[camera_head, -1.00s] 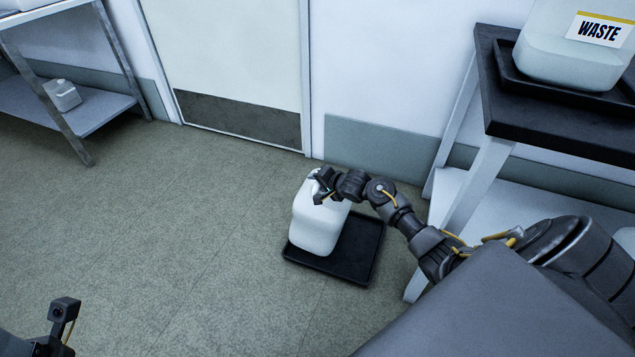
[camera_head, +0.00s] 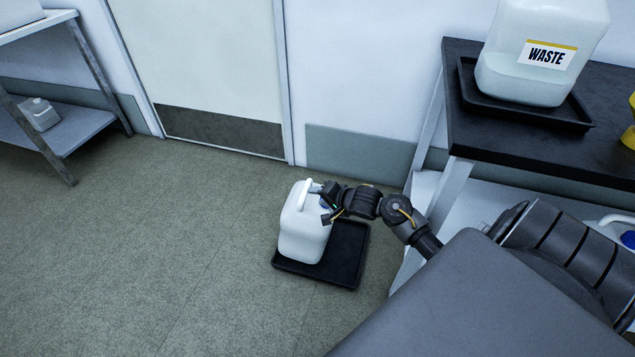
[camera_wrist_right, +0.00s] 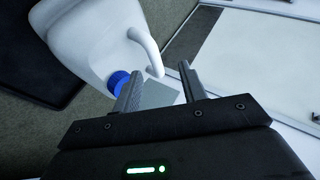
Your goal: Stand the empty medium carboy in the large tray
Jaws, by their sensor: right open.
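The white carboy (camera_head: 304,235) stands upright on the left part of the black tray (camera_head: 347,262) on the floor. Its base hides that part of the tray, so I cannot tell whether it clears the left rim. My right gripper (camera_head: 322,188) is at the carboy's top, just right of its handle. In the right wrist view, the carboy (camera_wrist_right: 85,35) shows its looped handle and blue cap. The right gripper's fingers (camera_wrist_right: 158,84) are spread, with the handle's end near the gap and nothing clamped. The black tray (camera_wrist_right: 30,60) shows behind the carboy. My left gripper is out of view.
A black-topped table (camera_head: 520,150) at the right bears a waste carboy (camera_head: 540,75) in a dark tray (camera_head: 530,115). A shelf rack (camera_head: 85,125) at the left holds a small container (camera_head: 40,115). The floor left of the carboy is clear.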

